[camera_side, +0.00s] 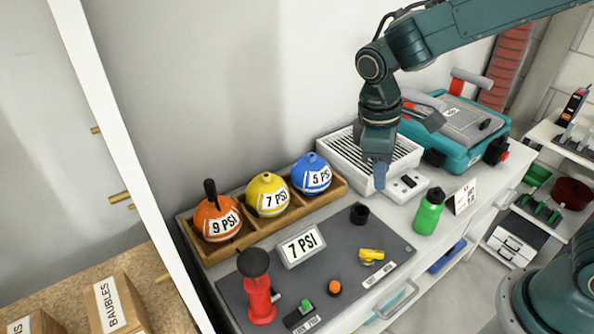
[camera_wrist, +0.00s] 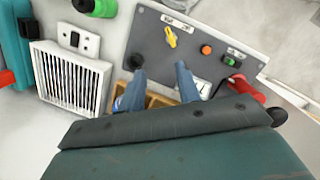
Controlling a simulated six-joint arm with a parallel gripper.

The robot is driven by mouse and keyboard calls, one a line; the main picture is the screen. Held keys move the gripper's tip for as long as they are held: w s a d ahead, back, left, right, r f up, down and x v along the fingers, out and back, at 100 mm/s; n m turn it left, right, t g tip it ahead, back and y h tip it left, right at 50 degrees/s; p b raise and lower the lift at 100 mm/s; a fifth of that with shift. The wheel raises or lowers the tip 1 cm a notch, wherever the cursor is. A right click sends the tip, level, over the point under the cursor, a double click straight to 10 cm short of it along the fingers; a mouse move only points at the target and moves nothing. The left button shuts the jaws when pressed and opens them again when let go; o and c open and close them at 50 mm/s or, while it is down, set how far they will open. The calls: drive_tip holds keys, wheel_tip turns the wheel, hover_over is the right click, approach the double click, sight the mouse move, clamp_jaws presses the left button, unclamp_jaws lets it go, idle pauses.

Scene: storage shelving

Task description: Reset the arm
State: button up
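My gripper (camera_side: 380,178) hangs in the air at the end of my raised arm, in front of the white slatted box in the side view. The wrist view shows its two blue-grey fingers (camera_wrist: 160,76) spread apart with nothing between them. Below them in that view are the grey panel (camera_wrist: 205,30) and part of the wooden tray (camera_wrist: 157,100), mostly hidden by the gripper. In the side view the tray (camera_side: 228,246) holds an orange 9 PSI ball (camera_side: 214,221) with a black piece on top, a yellow 7 PSI ball (camera_side: 267,195) and a blue 5 PSI ball (camera_side: 311,174).
A 7 PSI sign (camera_side: 300,245), red pump (camera_side: 260,300) and yellow valve (camera_side: 371,255) are on the panel. The white slatted box (camera_side: 345,160), green bottle (camera_side: 428,213) and teal case (camera_side: 462,135) stand nearby. Shelving is at right; cardboard boxes (camera_side: 118,304) are at lower left.

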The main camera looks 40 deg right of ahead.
drive_tip(key=s+d+r+m+t+y, duration=0.1)
drive_tip(key=s+d+r+m+t, duration=0.2)
drive_tip(key=s, duration=0.5)
drive_tip(key=s+d+r+m+t, duration=0.3)
drive_tip(key=s+d+r, duration=0.2)
drive_tip(key=s+r, duration=0.3)
drive_tip(key=shift+s+m+t+y, duration=0.25)
drive_tip(key=shift+m+t+y, duration=0.15)
